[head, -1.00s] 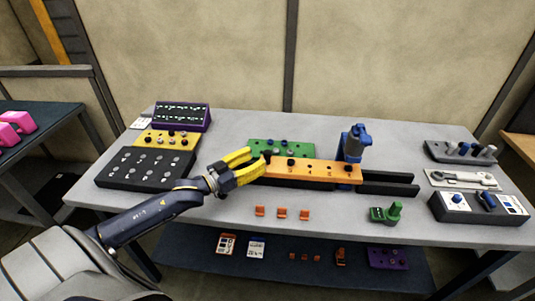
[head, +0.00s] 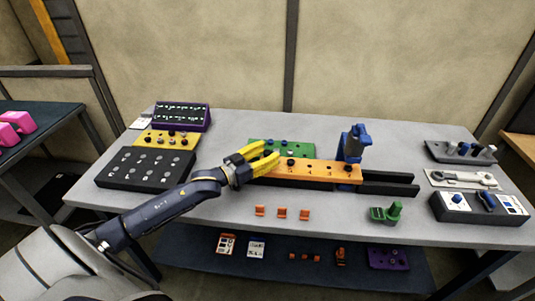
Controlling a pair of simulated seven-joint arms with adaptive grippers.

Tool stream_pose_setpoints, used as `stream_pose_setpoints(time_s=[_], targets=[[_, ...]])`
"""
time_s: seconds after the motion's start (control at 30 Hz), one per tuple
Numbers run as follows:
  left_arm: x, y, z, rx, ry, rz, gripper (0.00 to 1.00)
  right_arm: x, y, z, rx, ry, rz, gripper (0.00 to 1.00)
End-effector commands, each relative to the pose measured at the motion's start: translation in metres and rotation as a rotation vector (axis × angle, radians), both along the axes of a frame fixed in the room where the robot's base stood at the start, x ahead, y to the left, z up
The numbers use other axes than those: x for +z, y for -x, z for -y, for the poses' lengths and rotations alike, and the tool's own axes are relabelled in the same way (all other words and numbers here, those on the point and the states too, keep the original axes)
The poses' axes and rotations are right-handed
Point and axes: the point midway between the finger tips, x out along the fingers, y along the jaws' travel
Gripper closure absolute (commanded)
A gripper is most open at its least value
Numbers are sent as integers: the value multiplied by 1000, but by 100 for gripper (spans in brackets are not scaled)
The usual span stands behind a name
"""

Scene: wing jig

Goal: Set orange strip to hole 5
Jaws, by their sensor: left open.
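The orange strip (head: 318,172) lies across the black rails (head: 388,186) in the middle of the table. It has a row of holes, with dark knobs near its left part and at its right end; I cannot read the hole numbers clearly. My left gripper (head: 274,158) has yellow fingers and is open at the strip's left end. The fingers cover part of that end, and I cannot tell whether they touch it. My right gripper is not in view.
A green block (head: 283,147) with knobs is behind the strip, and a blue tool (head: 353,143) stands behind its right end. Small orange clips (head: 282,212) lie in front. A green fixture (head: 386,212) is front right. A black block (head: 147,168) is at left.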

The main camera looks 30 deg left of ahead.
Motion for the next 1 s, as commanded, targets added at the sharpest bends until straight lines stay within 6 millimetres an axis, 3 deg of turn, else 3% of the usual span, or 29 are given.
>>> stream_pose_setpoints(time_s=[0.07,0.5,0.87,1.0], targets=[[0,0,0,0,0,0,51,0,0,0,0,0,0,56],[0,0,0,0,0,0,100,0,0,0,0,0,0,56],[0,0,1,0,0,1,100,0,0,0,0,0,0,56],[1,-3,9,-1,3,1,100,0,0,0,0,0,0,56]])
